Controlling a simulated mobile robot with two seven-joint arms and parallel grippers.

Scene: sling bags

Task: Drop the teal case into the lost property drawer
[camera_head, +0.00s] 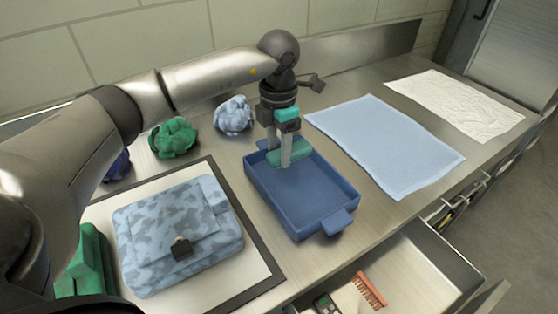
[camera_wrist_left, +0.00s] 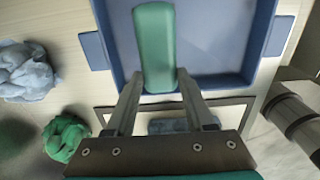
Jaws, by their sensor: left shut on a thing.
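The teal case (camera_head: 291,153) is between the fingertips of my left gripper (camera_head: 286,162), which is shut on it. The case is over the far part of the blue tray (camera_head: 338,217); I cannot tell whether it touches the tray floor. In the left wrist view the case (camera_wrist_left: 154,45) stretches out ahead of the fingers, with the tray (camera_wrist_left: 222,84) around it. An open drawer (camera_head: 440,251) is at the front right, below the counter edge. My right gripper is not in view.
In the drawer lie an orange brush (camera_head: 369,290) and a dark device (camera_head: 325,304). A camouflage sling bag (camera_head: 178,236) lies on a dark-bordered mat left of the tray. Crumpled green (camera_head: 174,137) and pale blue (camera_head: 233,115) cloths are behind. A flat blue cloth (camera_head: 387,143) is at right.

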